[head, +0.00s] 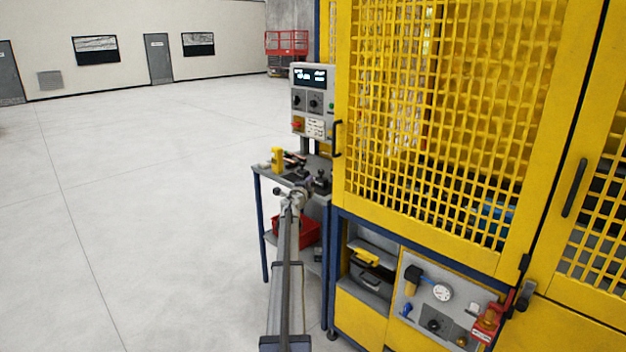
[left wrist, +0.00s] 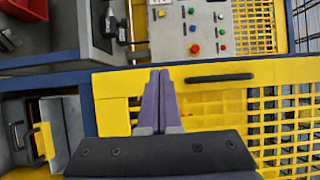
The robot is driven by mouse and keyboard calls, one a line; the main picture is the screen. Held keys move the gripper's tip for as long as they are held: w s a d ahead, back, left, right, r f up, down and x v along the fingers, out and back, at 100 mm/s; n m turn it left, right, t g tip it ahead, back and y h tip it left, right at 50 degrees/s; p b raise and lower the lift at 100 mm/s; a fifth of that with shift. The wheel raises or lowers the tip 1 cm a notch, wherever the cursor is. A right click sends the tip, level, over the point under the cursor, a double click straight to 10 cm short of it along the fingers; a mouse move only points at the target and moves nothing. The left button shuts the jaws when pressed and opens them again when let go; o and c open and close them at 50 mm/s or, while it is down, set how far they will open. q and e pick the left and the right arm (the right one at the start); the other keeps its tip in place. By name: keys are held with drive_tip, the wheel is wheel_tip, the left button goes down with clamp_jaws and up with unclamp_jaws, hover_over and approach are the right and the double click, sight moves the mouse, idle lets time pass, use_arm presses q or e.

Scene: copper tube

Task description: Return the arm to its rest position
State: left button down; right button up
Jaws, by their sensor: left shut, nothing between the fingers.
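My left arm reaches up from the bottom of the head view toward the small side table, and my left gripper (head: 292,192) shows near the table's front edge. In the left wrist view the two fingers of the left gripper (left wrist: 158,90) lie together, shut with nothing between them. Behind the fingers in that view are the yellow cage door and its dark handle (left wrist: 220,78). My right gripper is in neither view.
The yellow mesh cage (head: 440,120) stands close on the right. A control panel (head: 312,102) rises behind the side table (head: 262,173), which holds small tools. A red bin (head: 300,232) sits on its lower shelf. A gauge panel (head: 440,300) is at lower right. The floor at left is clear.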

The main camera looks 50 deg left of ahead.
use_arm(q)
drive_tip(key=s, duration=0.6)
drive_tip(key=shift+s+d, duration=0.4)
drive_tip(key=shift+d, duration=0.05)
